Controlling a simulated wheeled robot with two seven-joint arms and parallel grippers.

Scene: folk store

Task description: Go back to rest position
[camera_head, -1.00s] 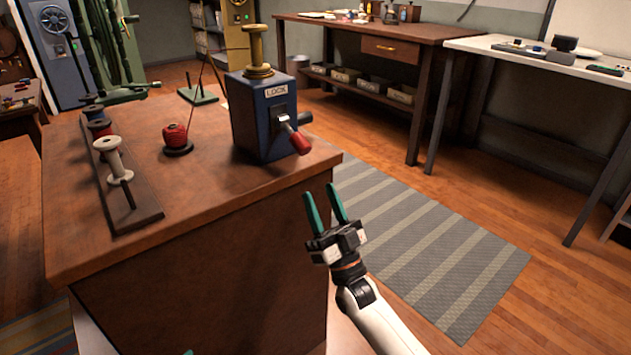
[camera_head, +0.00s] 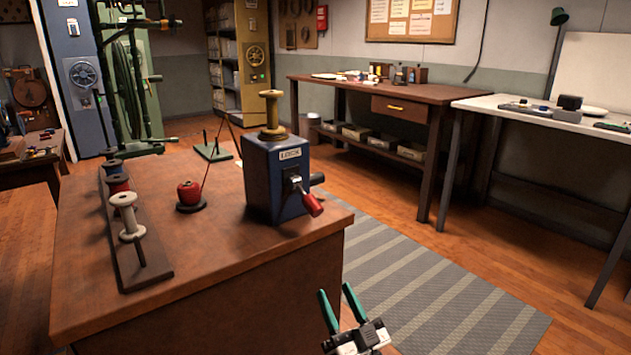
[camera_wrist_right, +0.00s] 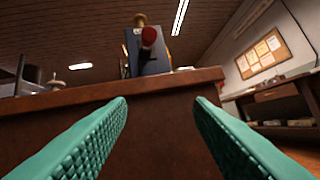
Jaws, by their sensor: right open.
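My right gripper (camera_head: 341,306) is at the bottom of the head view, in front of the wooden table (camera_head: 235,250) and below its top. Its two green fingers are apart, with nothing between them. The right wrist view shows the same open fingers (camera_wrist_right: 160,130), with the table's edge (camera_wrist_right: 110,98) beyond them. My left gripper is not in view. A blue box marked LOCK (camera_head: 284,185), with a red-tipped lever and a brass spool on top, stands on the table, apart from my gripper.
A striped mat (camera_head: 440,290) lies on the floor to the right. A wooden workbench (camera_head: 400,100) and a white table (camera_head: 490,104) stand along the back right.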

